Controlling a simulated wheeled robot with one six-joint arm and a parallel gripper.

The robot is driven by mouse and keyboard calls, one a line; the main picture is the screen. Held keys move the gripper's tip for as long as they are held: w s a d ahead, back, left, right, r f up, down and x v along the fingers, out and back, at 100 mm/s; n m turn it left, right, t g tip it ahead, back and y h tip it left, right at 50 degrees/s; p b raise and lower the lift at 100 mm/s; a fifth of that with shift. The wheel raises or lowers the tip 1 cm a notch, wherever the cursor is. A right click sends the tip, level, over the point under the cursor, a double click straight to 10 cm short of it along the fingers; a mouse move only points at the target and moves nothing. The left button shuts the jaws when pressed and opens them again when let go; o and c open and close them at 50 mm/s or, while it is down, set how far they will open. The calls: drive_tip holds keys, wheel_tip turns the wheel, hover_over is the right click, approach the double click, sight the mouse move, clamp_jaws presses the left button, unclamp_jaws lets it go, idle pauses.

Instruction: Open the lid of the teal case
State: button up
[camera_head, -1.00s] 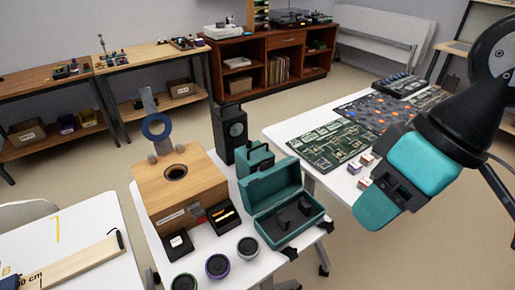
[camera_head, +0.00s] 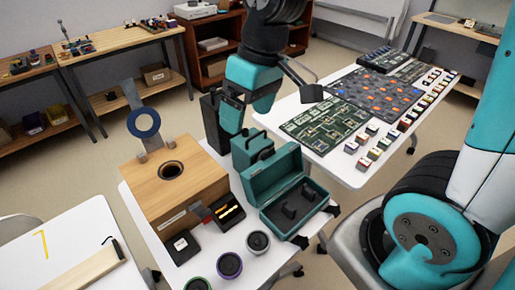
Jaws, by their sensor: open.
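A teal case (camera_head: 302,208) stands on the white table, with its lid (camera_head: 272,173) raised at the back and its dark inside showing. Two small dark blocks sit inside it. A smaller teal box with a handle (camera_head: 251,150) stands just behind it, to the left. My gripper (camera_head: 232,115) is open and points down above and behind this smaller box, in front of the dark speaker (camera_head: 213,125). It appears apart from the open case. Its fingertips partly overlap the smaller box's outline, so I cannot tell whether they touch.
A wooden box (camera_head: 160,195) with a round hole stands left of the teal case. Several round drivers (camera_head: 229,264) lie along the table's front edge. A second white table at right carries circuit boards (camera_head: 325,123) and small blocks.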

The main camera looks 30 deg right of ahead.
drive_tip(key=w+d+f+m+h, duration=0.1)
drive_tip(key=w+d+f+m, duration=0.1)
drive_tip(key=w+d+f, duration=0.45)
drive_tip(key=h, duration=0.2)
approach(268, 151)
drive_tip(key=shift+m+g, duration=0.3)
drive_tip(key=shift+m, duration=0.1)
drive_tip(key=f+p, duration=0.1)
drive_tip(key=f, duration=0.2)
drive_tip(key=f+p, duration=0.1)
drive_tip(key=f, duration=0.2)
drive_tip(key=f+p, duration=0.1)
drive_tip(key=f, duration=0.2)
drive_tip(key=shift+w+d+f, duration=0.15)
drive_tip(key=shift+w+d, duration=0.05)
drive_tip(key=shift+w, duration=0.15)
